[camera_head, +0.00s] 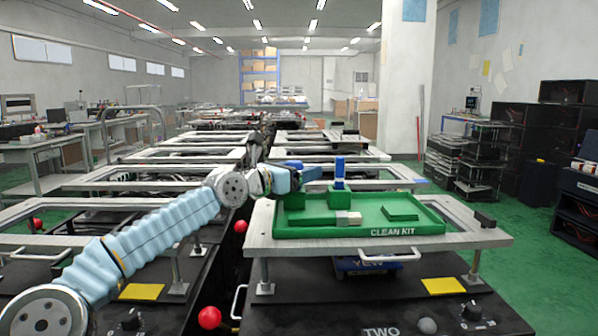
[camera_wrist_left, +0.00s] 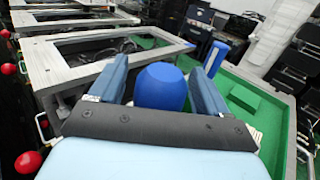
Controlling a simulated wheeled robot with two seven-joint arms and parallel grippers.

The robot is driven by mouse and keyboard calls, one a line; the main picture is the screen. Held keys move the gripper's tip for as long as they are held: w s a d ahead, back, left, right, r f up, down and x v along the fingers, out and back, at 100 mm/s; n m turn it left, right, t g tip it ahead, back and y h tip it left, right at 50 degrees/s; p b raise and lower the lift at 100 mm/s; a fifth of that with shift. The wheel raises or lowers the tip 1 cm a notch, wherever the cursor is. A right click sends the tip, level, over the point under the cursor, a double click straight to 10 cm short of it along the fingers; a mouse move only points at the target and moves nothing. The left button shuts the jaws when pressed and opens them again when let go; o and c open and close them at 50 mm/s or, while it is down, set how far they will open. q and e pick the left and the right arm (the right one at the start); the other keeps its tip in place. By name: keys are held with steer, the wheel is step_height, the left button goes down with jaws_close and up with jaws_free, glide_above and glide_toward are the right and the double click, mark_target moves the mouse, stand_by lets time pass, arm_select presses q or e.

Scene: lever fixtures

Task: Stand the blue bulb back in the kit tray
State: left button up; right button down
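The blue bulb (camera_wrist_left: 162,87) shows in the left wrist view as a rounded blue shape between my left gripper's two fingers; its lower part is hidden by the gripper. A narrow gap shows on its left side. My left gripper (camera_head: 312,173) is above the back left part of the green kit tray (camera_head: 300,232), with its fingers apart and pointing right. The tray also shows in the left wrist view (camera_wrist_left: 275,130). In the head view I cannot clearly separate the bulb from the blue fingers. My right gripper is not in view.
A blue upright piece (camera_head: 339,168) stands at the tray's back, right of my gripper. A pale block (camera_head: 348,218) and a low green block (camera_head: 400,213) are in the tray. The tray sits on a grey frame table (camera_head: 470,236). A red knob (camera_head: 209,318) is at the front.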

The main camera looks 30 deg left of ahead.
arm_select(q)
steer(key=shift+r, duration=0.1)
steer(key=b+v, duration=0.4)
steer(key=v, duration=0.6)
steer(key=shift+s+a, duration=0.1)
steer(key=shift+s, duration=0.9)
steer(key=shift+a, duration=0.1)
